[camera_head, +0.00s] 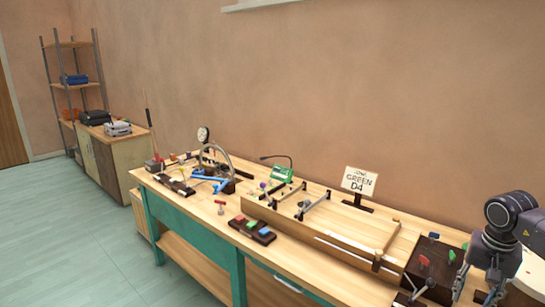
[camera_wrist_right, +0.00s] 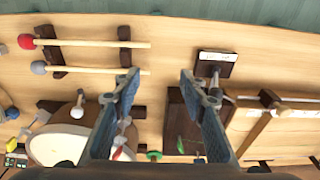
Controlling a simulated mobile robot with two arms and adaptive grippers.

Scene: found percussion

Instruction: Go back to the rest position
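My right gripper (camera_head: 455,285) is at the lower right of the head view, over the near right part of the workbench (camera_head: 205,207). In the right wrist view its two fingers (camera_wrist_right: 158,85) are spread apart with only bare wood between their tips, so it is open and empty. A dark wooden block (camera_head: 430,262) with red and green pieces stands right by it; the gripper partly covers this block. I cannot tell whether they touch. My left gripper is in neither view.
A sign (camera_head: 359,181) reading "GREEN D4" stands behind a long wooden frame (camera_head: 330,232). Mallets with red (camera_wrist_right: 26,41) and grey (camera_wrist_right: 38,67) heads lie on dark supports near the right gripper. A shelf (camera_head: 75,85) stands far left; the floor (camera_head: 70,245) there is clear.

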